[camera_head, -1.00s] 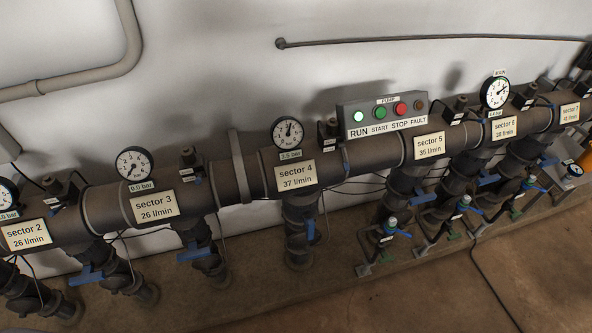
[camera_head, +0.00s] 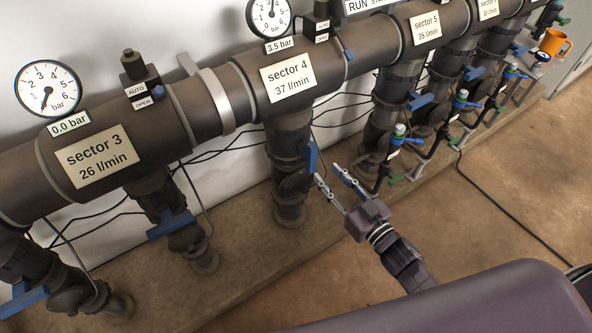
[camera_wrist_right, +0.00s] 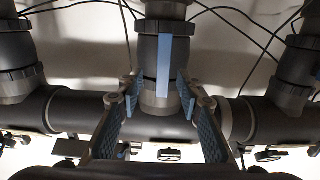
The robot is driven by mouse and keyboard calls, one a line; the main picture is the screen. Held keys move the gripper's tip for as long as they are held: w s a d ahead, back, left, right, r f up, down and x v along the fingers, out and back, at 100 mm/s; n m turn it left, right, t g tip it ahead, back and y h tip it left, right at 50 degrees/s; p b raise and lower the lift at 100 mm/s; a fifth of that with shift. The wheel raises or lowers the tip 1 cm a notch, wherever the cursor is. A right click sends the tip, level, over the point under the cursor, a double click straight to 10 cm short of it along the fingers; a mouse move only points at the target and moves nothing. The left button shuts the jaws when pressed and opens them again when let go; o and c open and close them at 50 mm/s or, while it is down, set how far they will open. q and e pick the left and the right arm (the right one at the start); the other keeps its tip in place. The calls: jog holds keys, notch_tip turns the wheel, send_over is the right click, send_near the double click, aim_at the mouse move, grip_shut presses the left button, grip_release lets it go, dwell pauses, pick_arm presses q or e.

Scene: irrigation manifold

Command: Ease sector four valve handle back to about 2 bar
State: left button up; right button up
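The sector four valve handle (camera_head: 311,158) is a blue lever on the dark vertical pipe below the sector 4 label (camera_head: 288,77); it points along the pipe. The label reads 37 l/min. The gauge (camera_head: 268,14) above is cut by the top edge, and its tag (camera_head: 279,45) reads 3.5 bar. My right gripper (camera_head: 328,172) is open and empty, its fingertips just right of the handle. In the wrist view the blue handle (camera_wrist_right: 165,65) stands ahead, between the lines of the spread fingers (camera_wrist_right: 158,95), seemingly beyond the tips. My left gripper is not in view.
The sector 3 gauge (camera_head: 47,88), tagged 0.0 bar, and another blue handle (camera_head: 171,225) are at left. Small taps (camera_head: 398,135) on pipes stand close right of my gripper. Loose black cables run along the wall. An orange mug (camera_head: 555,42) is far right.

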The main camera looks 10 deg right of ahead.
aim_at(314, 159)
jog(key=shift+w+a+r, duration=0.35)
jog(key=shift+a+r, duration=0.1)
jog(key=shift+r, duration=0.15)
jog(key=x, duration=0.7)
jog(key=shift+r+b, duration=0.1)
jog(key=shift+b, duration=0.25)
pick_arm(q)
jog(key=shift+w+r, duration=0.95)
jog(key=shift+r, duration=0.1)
pick_arm(e)
jog(key=shift+c, duration=0.2)
grip_shut()
